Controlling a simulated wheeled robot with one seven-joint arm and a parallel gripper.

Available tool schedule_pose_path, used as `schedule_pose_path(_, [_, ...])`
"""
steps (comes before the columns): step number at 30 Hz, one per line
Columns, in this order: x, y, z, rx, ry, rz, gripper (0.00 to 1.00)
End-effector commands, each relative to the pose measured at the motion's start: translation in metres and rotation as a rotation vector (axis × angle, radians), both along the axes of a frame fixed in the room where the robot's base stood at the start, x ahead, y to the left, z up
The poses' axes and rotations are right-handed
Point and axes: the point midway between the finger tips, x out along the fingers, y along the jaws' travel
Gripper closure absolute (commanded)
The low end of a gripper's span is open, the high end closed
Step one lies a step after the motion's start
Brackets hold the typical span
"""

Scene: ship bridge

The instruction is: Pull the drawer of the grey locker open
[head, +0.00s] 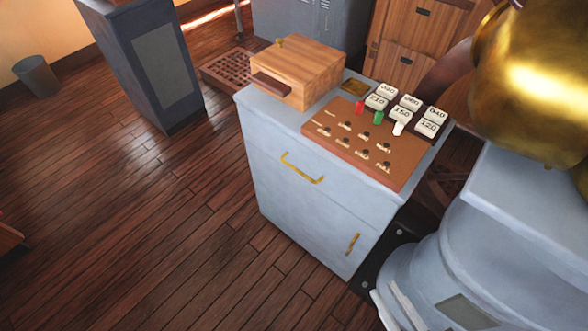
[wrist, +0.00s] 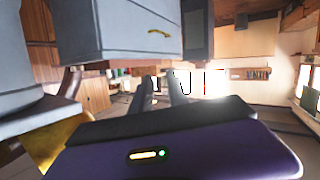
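The grey locker (head: 290,190) stands in the middle of the head view. Its drawer front (head: 335,190) sits flush in the upper part of the body and looks closed. A brass bar handle (head: 303,170) is fixed across that front. Below it is a door panel with an upright brass handle (head: 353,243). The locker (wrist: 110,35) also shows at the upper left of the wrist view, with a brass handle (wrist: 160,32). My gripper (wrist: 163,80) shows only in the wrist view, its two fingers apart with nothing between them. It is clear of the handle.
A wooden box (head: 305,70) and a brown board with pegs (head: 365,145) lie on the locker top. A big brass dome (head: 535,80) over a grey body crowds the right side. A dark pedestal (head: 150,70) stands behind left. The plank floor left of the locker is free.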

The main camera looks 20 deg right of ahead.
Motion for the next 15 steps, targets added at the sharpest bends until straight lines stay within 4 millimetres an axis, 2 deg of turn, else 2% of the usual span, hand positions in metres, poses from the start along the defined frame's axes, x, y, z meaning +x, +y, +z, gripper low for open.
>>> schedule_pose_path(1, [0.020,-0.002,-0.028,-0.041,-0.009,0.007,0.80])
schedule_pose_path(6, [0.078,-0.003,-0.083,-0.186,0.000,0.051,0.80])
schedule_pose_path(9, [0.116,-0.004,-0.110,-0.272,0.001,0.086,0.80])
schedule_pose_path(15, [0.198,-0.002,-0.147,-0.446,-0.014,0.178,0.80])
